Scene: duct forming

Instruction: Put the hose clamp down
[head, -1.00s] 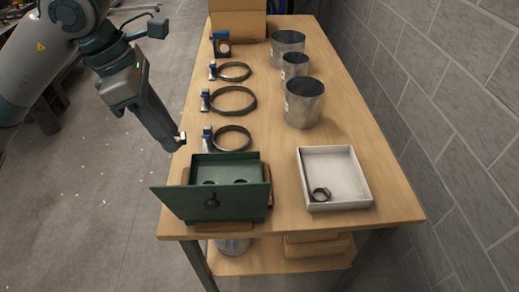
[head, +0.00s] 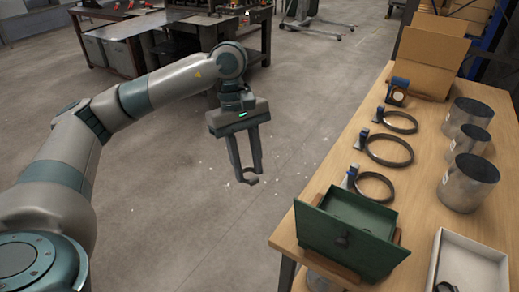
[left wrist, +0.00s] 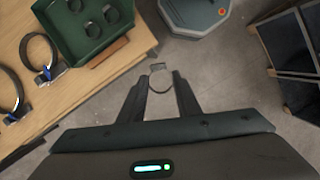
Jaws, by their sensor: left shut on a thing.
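My left gripper (head: 249,177) hangs over the open floor, left of the table and clear of it. It is shut on a small hose clamp (left wrist: 160,86), a thin ring with a small housing between the fingertips. In the head view the clamp is tiny and hard to make out. A green bin (head: 345,243) stands at the near left of the table; the left wrist view shows small clamps (left wrist: 93,29) in it. A white tray (head: 471,262) at the near right holds a dark ring (head: 446,288), partly cut off. My right gripper is out of view.
On the wooden table (head: 425,205) lie several large dark rings (head: 390,150) with blue tabs. Metal cylinders (head: 469,182) stand to their right and a cardboard box (head: 430,60) at the back. A workbench (head: 150,40) stands far left.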

